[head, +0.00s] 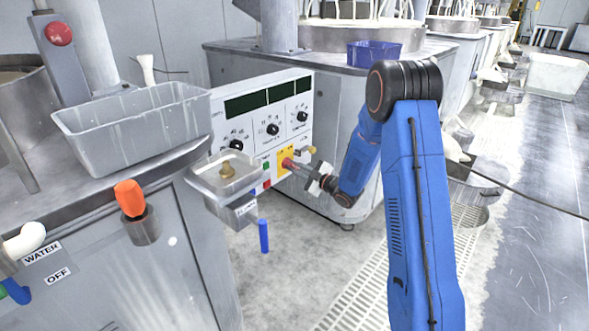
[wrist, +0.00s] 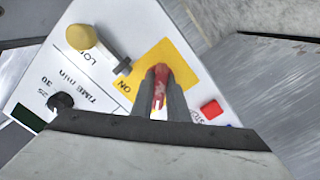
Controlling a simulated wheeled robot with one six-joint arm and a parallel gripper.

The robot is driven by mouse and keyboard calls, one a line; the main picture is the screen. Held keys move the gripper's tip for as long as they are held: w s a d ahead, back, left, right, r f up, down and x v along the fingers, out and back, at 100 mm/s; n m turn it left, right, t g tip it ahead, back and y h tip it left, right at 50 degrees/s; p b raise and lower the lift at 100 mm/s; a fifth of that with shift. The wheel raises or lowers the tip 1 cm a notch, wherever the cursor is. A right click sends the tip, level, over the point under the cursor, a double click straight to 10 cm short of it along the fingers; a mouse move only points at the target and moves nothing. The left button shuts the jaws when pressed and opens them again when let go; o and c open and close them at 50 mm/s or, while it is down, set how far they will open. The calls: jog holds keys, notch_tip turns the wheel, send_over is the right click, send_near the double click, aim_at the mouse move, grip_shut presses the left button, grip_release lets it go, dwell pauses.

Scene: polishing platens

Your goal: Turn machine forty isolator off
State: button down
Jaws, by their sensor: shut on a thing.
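The isolator is a red handle on a yellow plate (head: 284,158) at the lower right of the white control panel (head: 293,90). My gripper (head: 296,166) is at the panel and shut on the red handle. In the wrist view the red isolator handle (wrist: 160,88) stands between the two fingers of my gripper (wrist: 160,95). The yellow plate (wrist: 180,62) lies behind it, with the word ON to the left of the handle. The fingers hide part of the handle and plate.
A red button (wrist: 211,109) and a yellow knob (wrist: 82,37) sit near the isolator. A metal tray (head: 210,185) juts out left of the gripper. A grey bin (head: 130,125) and an orange-handled valve (head: 130,198) stand further left. Floor is open at right.

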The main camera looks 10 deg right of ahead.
jog(key=shift+n, duration=0.4)
jog(key=c, duration=1.7)
grip_release()
jog(key=v, duration=1.7)
jog(key=shift+s+d, duration=0.15)
jog(key=shift+s, duration=0.05)
